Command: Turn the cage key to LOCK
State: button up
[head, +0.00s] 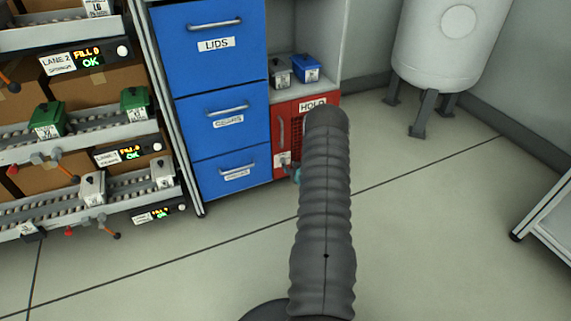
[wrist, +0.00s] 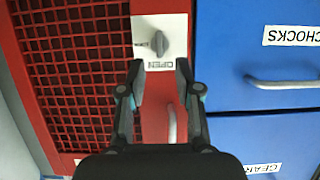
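The cage key (wrist: 161,44) is a grey knob on a pale plate (wrist: 154,22) on the red cage (wrist: 150,108); the wrist view shows this upside down. An OPEN label (wrist: 161,65) is on the plate. My gripper (wrist: 160,68) is open and empty, its two fingers apart, with the tips near the plate's label edge. I cannot tell how far they are from the plate in depth. In the head view, the red cage (head: 306,106) has a HOLD sign; my arm hides much of its front and most of my gripper.
Blue drawers (head: 220,97) with handles stand directly left of the cage in the head view. A white tank (head: 440,50) stands at the back right. Open floor (head: 430,210) lies to the right.

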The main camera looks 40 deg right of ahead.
aim_at(285, 162)
jog(key=shift+x, duration=2.6)
jog(key=shift+c, duration=0.2)
grip_shut()
